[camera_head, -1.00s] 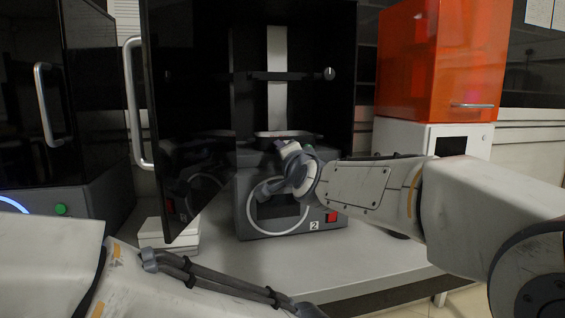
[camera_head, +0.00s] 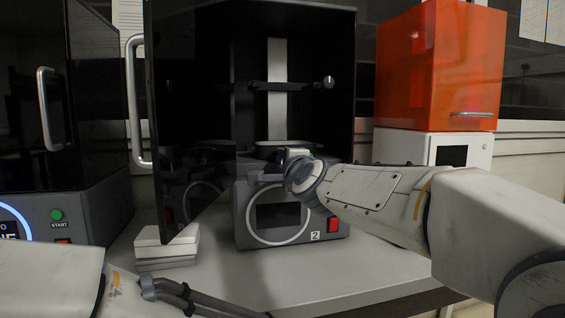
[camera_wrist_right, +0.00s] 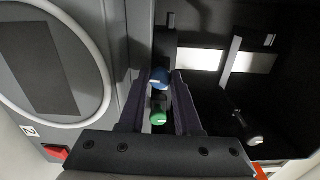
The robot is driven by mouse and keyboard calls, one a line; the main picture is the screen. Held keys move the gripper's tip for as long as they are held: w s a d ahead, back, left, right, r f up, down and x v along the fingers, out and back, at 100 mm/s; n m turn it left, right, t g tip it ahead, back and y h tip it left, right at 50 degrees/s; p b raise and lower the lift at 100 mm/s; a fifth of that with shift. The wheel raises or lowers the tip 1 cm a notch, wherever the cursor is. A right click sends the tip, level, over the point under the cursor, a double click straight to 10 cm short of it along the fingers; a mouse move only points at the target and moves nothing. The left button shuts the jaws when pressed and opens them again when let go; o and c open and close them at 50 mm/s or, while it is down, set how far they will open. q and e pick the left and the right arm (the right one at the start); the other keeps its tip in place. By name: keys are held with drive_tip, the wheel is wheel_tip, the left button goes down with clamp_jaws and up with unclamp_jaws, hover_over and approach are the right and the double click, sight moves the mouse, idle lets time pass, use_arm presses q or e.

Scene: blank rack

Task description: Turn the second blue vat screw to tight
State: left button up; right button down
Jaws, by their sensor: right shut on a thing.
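The number 2 printer (camera_head: 246,235) stands on the bench with its dark door swung open to the left. In the right wrist view a blue screw (camera_wrist_right: 158,76) sits between the fingertips of my right gripper (camera_wrist_right: 163,82), which is shut on it. A green round button (camera_wrist_right: 158,117) shows below the blue screw, between the fingers. In the head view my right gripper (camera_head: 293,155) is at the front top of the printer base, and the blue screw cannot be made out there.
The open door (camera_head: 190,130) hangs left of the gripper. A second printer (camera_head: 75,212) stands at the left. A white stack (camera_head: 167,247) lies under the door. An orange-lidded cabinet (camera_head: 440,65) stands at the right. The bench front (camera_head: 290,280) is clear.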

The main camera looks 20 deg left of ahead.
drive_tip(key=shift+a+f, duration=0.1)
drive_tip(key=shift+f, duration=0.05)
drive_tip(key=c, duration=0.6)
unclamp_jaws()
drive_tip(key=v, duration=1)
drive_tip(key=shift+s+d+b, duration=0.25)
drive_tip(key=shift+b, duration=0.1)
